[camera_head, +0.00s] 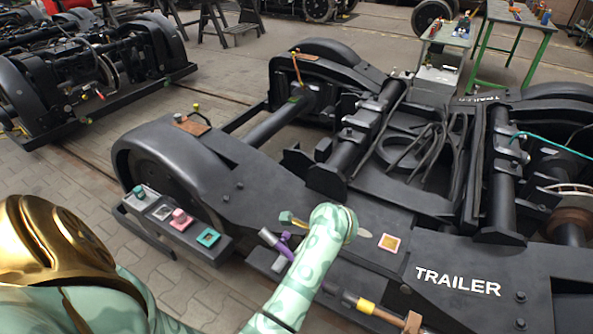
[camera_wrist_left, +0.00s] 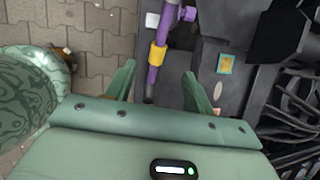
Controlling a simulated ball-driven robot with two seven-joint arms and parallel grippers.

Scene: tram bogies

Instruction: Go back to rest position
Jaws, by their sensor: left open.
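My left arm reaches in from the lower left of the head view, and its forearm ends over the near side beam of the black bogie frame (camera_head: 250,190). The left gripper (camera_wrist_left: 159,70) shows in the left wrist view with its two green fingers apart. A purple rod with a yellow collar (camera_wrist_left: 158,56) lies in line with the gap between the fingers; I cannot tell how far below them it is. In the head view a purple piece (camera_head: 284,243) shows beside my forearm. The right gripper is not in view.
Another bogie (camera_head: 90,70) stands at the upper left. A green-legged bench (camera_head: 515,20) stands at the upper right. Paved floor (camera_head: 60,190) is clear at left.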

